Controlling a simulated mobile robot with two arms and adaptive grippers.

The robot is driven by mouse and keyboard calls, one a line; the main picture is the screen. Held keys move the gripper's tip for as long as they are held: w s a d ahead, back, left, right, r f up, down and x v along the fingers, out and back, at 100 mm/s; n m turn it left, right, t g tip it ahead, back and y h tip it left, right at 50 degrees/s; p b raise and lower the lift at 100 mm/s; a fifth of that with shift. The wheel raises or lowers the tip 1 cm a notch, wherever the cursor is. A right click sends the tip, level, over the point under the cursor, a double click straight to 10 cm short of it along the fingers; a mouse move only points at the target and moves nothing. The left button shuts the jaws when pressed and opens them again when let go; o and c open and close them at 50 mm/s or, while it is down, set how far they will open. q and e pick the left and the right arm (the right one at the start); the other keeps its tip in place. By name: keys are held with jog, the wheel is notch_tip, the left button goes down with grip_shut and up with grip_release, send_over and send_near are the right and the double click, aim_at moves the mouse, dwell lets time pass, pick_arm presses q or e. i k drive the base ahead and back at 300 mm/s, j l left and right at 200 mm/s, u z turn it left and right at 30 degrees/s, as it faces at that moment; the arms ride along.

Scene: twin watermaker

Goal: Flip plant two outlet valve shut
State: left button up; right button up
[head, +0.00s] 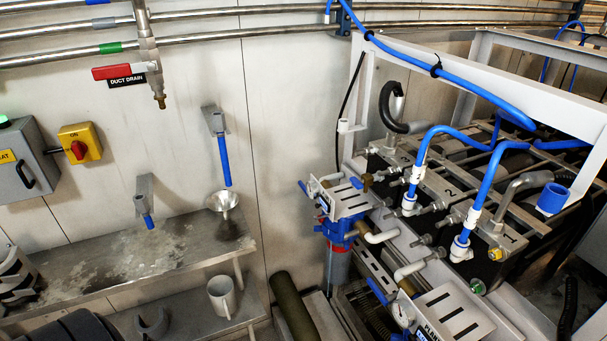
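Two slotted metal panels with valves stand in front of the machine frame. The upper panel (350,203) has a small blue lever (303,188) at its left end and a brass fitting (367,182) behind it. The lower panel (452,312) has a blue lever (377,291) at its left and a round gauge (402,314). Its lettering is cut off, and I cannot tell which lever is plant two's outlet valve or its position. The block marked 2 (449,190) lies behind the upper panel. Neither of my grippers shows.
Blue hoses (478,195) and a white frame (460,65) crowd the right side. A red-handled duct drain valve (120,71) hangs upper left.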

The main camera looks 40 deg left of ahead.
aim_at(302, 185)
jog(key=u, duration=1.1)
jog(key=i+j+u, duration=0.1)
jog(key=i+u, duration=0.45)
jog(key=u, duration=0.15)
jog(key=i+u, duration=0.4)
jog(key=k, duration=0.1)
